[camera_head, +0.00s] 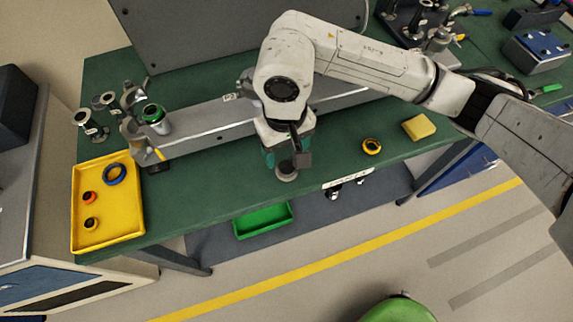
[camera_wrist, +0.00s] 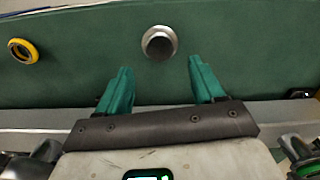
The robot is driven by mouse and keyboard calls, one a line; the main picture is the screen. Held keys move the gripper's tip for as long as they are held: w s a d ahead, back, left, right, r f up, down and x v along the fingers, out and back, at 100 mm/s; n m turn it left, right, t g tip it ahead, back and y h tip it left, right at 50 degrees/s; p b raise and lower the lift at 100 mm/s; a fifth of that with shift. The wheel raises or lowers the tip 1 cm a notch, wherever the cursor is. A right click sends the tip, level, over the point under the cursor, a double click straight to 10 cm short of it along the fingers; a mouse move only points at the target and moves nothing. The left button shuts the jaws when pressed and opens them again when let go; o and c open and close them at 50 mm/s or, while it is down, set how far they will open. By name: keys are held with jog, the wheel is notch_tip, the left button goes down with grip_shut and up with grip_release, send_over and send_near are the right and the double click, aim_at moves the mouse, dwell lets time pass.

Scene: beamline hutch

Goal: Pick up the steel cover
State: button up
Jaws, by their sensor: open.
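The steel cover (camera_head: 287,172), a small round silver piece, sits on the green bench top near its front edge. In the wrist view the cover (camera_wrist: 145,38) shows a bright metal rim and a dark round middle. My gripper (camera_head: 288,157) is above it, partly hiding it in the head view. Its two teal fingers are spread, and in the wrist view the gripper (camera_wrist: 160,68) is open and empty. The cover appears beyond the fingertips, roughly centred across the gap. I see no contact.
A yellow-rimmed ring (camera_head: 371,146) and a yellow block (camera_head: 419,127) lie right of the cover. A long metal rail (camera_head: 205,122) runs behind. A yellow tray (camera_head: 136,200) with several rings is at left. Bare bench top lies between tray and cover.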

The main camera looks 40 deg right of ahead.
aim_at(286, 166)
jog(key=shift+s+a+f+p, duration=0.15)
jog(key=shift+f+p, duration=0.2)
jog(key=shift+f, duration=0.8)
jog(key=shift+s+f+p, duration=0.15)
jog(key=shift+f+p, duration=0.2)
jog(key=shift+f, duration=0.75)
jog(key=shift+c, duration=0.4)
jog(key=c, duration=0.8)
jog(key=shift+r, duration=0.15)
jog(key=shift+r+b, duration=0.5)
jog(key=s+r+b, duration=0.1)
jog(key=s+r, duration=0.3)
jog(key=s+a+r+b, duration=0.1)
jog(key=s+r+b, duration=0.1)
jog(key=s+r, duration=0.2)
jog(key=s+r+b, duration=0.2)
jog(key=s+r, duration=0.1)
jog(key=s, duration=0.3)
jog(key=shift+a+r, duration=0.35)
jog(key=shift+r, duration=0.05)
